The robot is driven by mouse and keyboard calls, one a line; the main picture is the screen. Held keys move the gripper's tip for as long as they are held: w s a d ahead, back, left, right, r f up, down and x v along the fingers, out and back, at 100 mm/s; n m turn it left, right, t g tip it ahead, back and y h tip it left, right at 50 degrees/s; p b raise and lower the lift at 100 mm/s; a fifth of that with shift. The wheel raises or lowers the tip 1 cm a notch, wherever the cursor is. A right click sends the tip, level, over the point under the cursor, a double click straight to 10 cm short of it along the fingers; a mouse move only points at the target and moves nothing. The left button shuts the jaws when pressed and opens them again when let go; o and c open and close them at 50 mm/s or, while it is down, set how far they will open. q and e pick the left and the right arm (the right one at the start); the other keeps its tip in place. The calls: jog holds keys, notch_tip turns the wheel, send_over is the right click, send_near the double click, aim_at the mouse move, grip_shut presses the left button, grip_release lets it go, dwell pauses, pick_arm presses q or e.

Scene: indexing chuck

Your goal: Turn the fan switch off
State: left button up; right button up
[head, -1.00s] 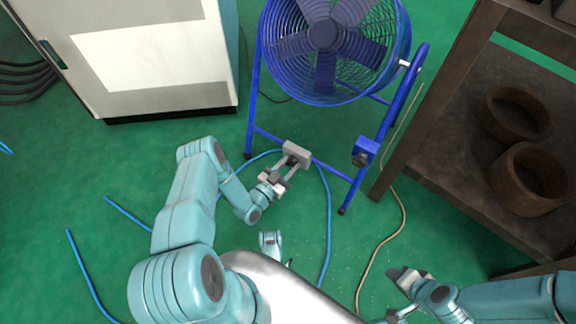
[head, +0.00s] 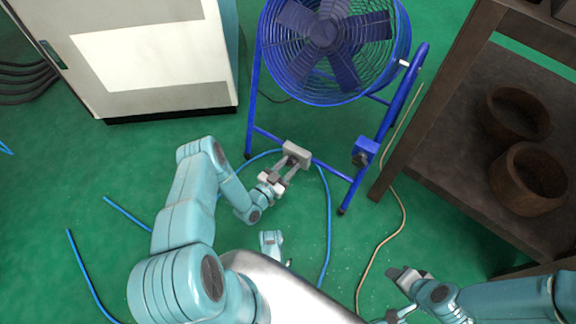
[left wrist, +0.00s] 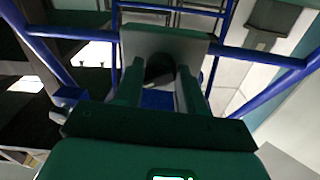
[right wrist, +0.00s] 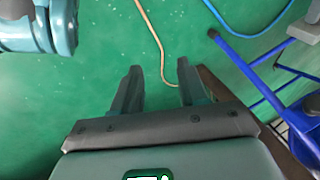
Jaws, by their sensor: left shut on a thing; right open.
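The blue fan (head: 326,35) stands at the top middle in the head view. A grey switch box (head: 297,152) is on the low front bar of its stand. In the left wrist view the box (left wrist: 150,38) shows ahead, with a dark knob (left wrist: 158,72) between my fingers. My left gripper (head: 291,165) reaches the box and is shut on the knob. The knob is mostly hidden in the head view, and its setting cannot be read. My right gripper (head: 401,274) is open and empty at the lower right, over the floor; it also shows in the right wrist view (right wrist: 158,72).
A blue box (head: 365,152) sits on the stand's right leg. A dark shelf (head: 425,135) with two brown bowls (head: 530,178) stands at the right. A white cabinet (head: 165,95) is at the left. Blue and tan cables (head: 404,215) lie on the green floor.

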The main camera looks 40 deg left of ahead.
pick_arm(q)
jog(key=shift+a, duration=0.25)
jog(key=o, duration=0.9)
jog(key=shift+o, duration=0.5)
jog(key=shift+d, duration=0.15)
jog(key=shift+s, duration=0.1)
jog(key=s+p, duration=0.5)
jog(key=s, duration=1.1)
jog(key=shift+a, duration=0.45)
pick_arm(e)
jog(key=s+r+g, duration=0.1)
jog(key=s+r, duration=0.2)
jog(key=r, duration=0.2)
jog(key=shift+s+a, duration=0.35)
pick_arm(q)
jog(key=shift+s, duration=0.1)
